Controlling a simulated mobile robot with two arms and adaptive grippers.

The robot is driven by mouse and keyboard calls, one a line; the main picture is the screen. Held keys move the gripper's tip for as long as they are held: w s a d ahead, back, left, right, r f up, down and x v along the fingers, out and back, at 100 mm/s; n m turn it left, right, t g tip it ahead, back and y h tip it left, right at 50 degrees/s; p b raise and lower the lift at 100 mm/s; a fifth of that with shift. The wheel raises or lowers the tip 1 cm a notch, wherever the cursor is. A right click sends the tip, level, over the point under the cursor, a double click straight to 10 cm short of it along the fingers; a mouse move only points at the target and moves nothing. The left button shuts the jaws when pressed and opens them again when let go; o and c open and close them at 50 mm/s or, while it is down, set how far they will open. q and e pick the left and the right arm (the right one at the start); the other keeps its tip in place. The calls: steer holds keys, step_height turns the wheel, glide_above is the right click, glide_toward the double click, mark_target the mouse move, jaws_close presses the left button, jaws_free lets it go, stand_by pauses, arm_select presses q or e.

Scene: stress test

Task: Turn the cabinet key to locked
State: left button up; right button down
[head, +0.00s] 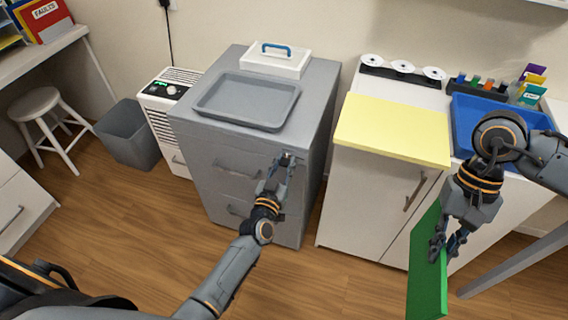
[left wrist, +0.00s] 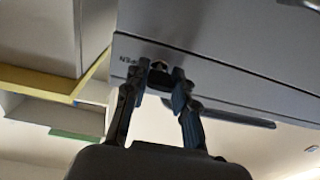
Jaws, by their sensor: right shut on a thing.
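The grey cabinet (head: 235,150) stands in the middle of the head view, with drawers and bar handles on its front. My left gripper (head: 288,160) is at the upper right of that front. In the left wrist view the key or its lock (left wrist: 159,66) shows as a small dark round spot between the tips of my left gripper (left wrist: 160,76). The fingers are apart, with a gap on either side of it. Partly hidden lettering is beside it; the key's angle is unclear. My right gripper (head: 447,250) is shut on a green board (head: 428,268), held upright at the lower right.
A grey tray (head: 247,122) and a white box with a blue handle (head: 276,62) sit on the cabinet top. A white cupboard with a yellow top (head: 392,128) stands to the right. A bin (head: 128,138) and stool (head: 38,102) stand left. Floor in front is clear.

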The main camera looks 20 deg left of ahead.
arm_select(q)
jaws_close()
steer(key=n, duration=0.3)
steer(key=shift+n, duration=0.3)
arm_select(e)
steer(key=shift+r, duration=0.15)
arm_select(q)
steer(key=n, duration=0.4)
steer(key=shift+f+n, duration=0.1)
steer(key=shift+n, duration=0.2)
steer(key=n, duration=0.4)
steer(key=shift+b, duration=0.3)
arm_select(e)
steer(key=shift+f, duration=0.45)
arm_select(q)
steer(key=shift+n+h+b, duration=0.3)
steer(key=shift+n+b, duration=0.3)
steer(key=shift+n, duration=2.1)
arm_select(e)
steer(key=shift+f, duration=0.6)
